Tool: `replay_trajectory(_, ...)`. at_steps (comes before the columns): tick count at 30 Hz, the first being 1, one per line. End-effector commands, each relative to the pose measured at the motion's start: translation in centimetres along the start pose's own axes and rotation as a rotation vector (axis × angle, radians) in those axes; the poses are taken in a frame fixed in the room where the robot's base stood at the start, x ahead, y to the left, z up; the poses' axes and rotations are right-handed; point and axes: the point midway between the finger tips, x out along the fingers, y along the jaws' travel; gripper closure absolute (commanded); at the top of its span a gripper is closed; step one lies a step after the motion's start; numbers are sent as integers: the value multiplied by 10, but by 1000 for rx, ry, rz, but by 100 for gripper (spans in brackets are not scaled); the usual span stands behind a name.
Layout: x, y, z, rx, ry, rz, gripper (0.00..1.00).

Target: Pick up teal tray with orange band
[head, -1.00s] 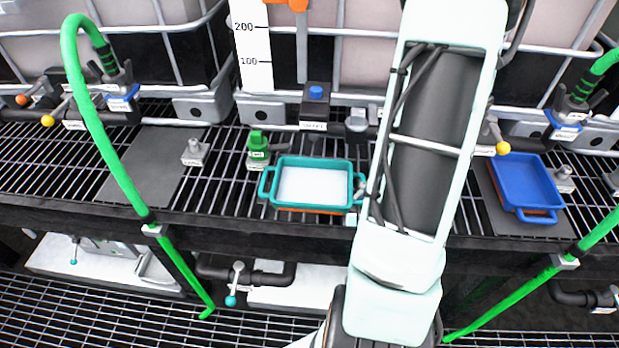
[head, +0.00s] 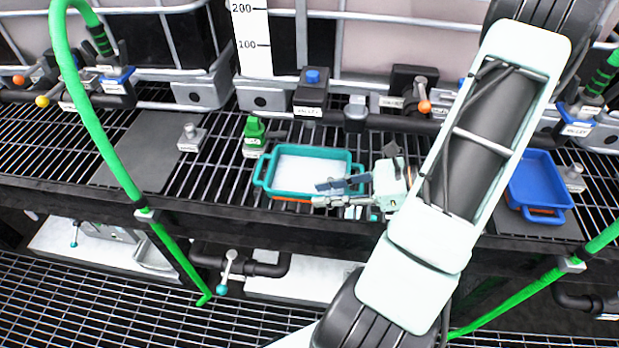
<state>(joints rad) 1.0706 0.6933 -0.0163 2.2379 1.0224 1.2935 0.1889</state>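The teal tray (head: 268,187) with a white inside sits on the black grated shelf, left of my arm. A strip of its orange band shows along the lower front edge. My gripper (head: 340,193) is at the tray's front right corner, its fingers pointing left. The fingers appear spread apart, one over the tray's inside and one lower by the front rim. I cannot tell whether they touch the tray. The tray's right handle is partly hidden behind the gripper.
A blue tray (head: 537,180) sits on a dark mat at the right. A green valve (head: 254,136) stands just left of the teal tray. Valve blocks and pipes line the back. A green hose (head: 97,120) crosses the left. A dark mat (head: 150,150) at left is bare.

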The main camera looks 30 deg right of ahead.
Motion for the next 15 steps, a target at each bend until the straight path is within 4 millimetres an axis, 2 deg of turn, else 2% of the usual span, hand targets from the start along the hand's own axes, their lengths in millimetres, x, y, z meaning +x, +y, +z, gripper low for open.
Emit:
replay_trajectory(5,16,-1,-1,-1,-1,4,77)
replay_trajectory(12,50,-5,-2,-1,0,4,77)
replay_trajectory(15,55,-5,-2,0,2,2,77)
